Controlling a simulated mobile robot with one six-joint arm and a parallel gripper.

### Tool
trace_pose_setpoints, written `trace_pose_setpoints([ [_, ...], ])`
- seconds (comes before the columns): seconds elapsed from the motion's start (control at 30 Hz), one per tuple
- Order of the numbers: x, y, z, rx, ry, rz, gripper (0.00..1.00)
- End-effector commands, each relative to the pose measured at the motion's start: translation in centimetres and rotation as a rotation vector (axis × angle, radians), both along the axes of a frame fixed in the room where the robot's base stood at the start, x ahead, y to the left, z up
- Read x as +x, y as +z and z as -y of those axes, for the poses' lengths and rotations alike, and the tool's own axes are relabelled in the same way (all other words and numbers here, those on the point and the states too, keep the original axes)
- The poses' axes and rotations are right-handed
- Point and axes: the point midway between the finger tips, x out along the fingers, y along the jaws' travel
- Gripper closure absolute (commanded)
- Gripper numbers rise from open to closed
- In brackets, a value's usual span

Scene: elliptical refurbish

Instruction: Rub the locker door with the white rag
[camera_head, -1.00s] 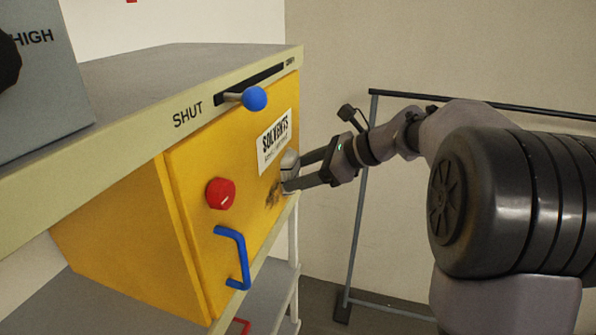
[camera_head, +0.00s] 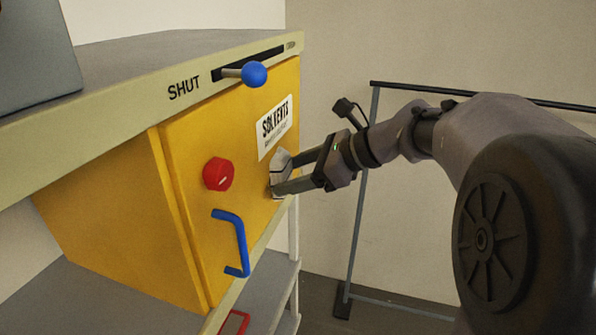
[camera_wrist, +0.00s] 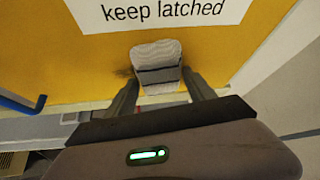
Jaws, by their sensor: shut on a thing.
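The yellow locker door (camera_head: 205,240) is shut, with a red knob (camera_head: 219,174), a blue handle (camera_head: 240,245) and a white "SOLVENTS" label (camera_head: 274,127). My gripper (camera_head: 277,181) is shut on the white rag (camera_head: 280,163), a pale folded pad at the right part of the door below the label. The rag (camera_wrist: 157,62) also shows between the fingertips in the wrist view, against or very close to the door (camera_wrist: 60,60). A dark smudge (camera_wrist: 124,72) shows just left of the rag there. In the head view the rag and fingers cover that area.
A blue-balled lever (camera_head: 254,74) sticks out of the slot marked "SHUT" in the counter edge (camera_head: 140,105) above the door. A shelf (camera_head: 110,300) is below the locker. A dark metal frame (camera_head: 362,220) stands behind my arm.

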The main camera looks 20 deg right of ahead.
Motion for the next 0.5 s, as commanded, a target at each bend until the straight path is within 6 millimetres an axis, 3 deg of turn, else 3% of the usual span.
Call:
trace_pose_setpoints([
  [0.5,-2.9,0.0,-2.3,-0.001,0.001,0.001,0.7],
])
